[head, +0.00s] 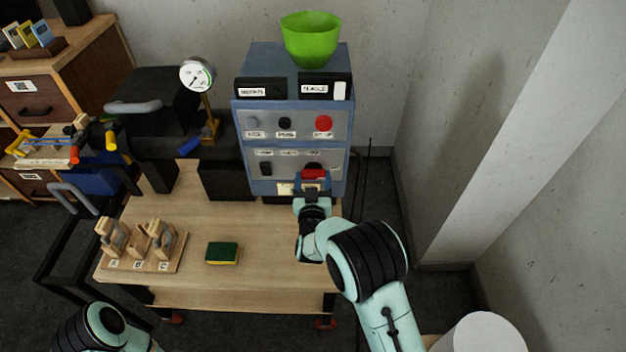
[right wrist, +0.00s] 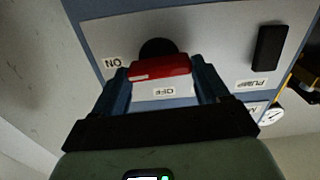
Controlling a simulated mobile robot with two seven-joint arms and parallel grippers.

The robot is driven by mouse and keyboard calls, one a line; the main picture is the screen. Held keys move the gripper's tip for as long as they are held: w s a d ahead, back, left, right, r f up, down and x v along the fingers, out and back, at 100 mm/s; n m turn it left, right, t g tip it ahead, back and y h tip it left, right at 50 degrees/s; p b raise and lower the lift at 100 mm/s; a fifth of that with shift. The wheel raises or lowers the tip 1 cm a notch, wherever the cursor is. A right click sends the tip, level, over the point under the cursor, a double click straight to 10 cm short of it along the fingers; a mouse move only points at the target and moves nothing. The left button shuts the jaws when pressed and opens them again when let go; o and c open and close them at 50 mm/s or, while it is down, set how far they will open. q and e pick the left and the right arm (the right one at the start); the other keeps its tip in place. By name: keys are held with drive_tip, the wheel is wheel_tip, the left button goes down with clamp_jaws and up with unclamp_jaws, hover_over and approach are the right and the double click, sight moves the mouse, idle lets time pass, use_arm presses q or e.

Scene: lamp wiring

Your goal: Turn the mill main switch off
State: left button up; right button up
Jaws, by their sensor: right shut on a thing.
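The mill main switch is a red handle (head: 314,174) on a dark round base at the lower right of the blue-grey control panel (head: 290,122). In the right wrist view the red handle (right wrist: 160,68) lies crosswise between the two blue fingers of my right gripper (right wrist: 163,80), which is shut on it. That view is upside down; an ON label (right wrist: 113,62) is left of the handle and an OFF label (right wrist: 167,91) is just beside it, between the fingers. In the head view my right gripper (head: 313,186) partly covers the switch. My left gripper is out of view; only its arm shows.
A black rocker switch (head: 265,168) marked PUMP (right wrist: 252,84) sits beside the main switch. A red button (head: 323,123) is above. A green bowl (head: 310,38) stands on top. The wooden table (head: 265,265) holds a sponge (head: 222,253) and a wooden rack (head: 140,264).

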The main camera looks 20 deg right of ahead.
drive_tip(key=n, duration=0.3)
drive_tip(key=shift+a+n, duration=0.15)
drive_tip(key=shift+n, duration=0.25)
drive_tip(key=n+p, duration=0.1)
drive_tip(key=n, duration=0.3)
drive_tip(key=shift+n, duration=0.3)
drive_tip(key=n+p, duration=0.1)
drive_tip(key=n, duration=0.4)
drive_tip(key=shift+a+f+p, duration=0.1)
drive_tip(key=shift+p, duration=0.25)
drive_tip(key=shift+f+n+p, duration=0.1)
drive_tip(key=shift+n+p, duration=0.3)
drive_tip(key=shift+n, duration=1.5)
drive_tip(key=o, duration=1.1)
drive_tip(key=shift+c, duration=0.2)
drive_tip(key=b+v, duration=0.1)
drive_tip(key=v, duration=1.2)
drive_tip(key=shift+s, duration=0.15)
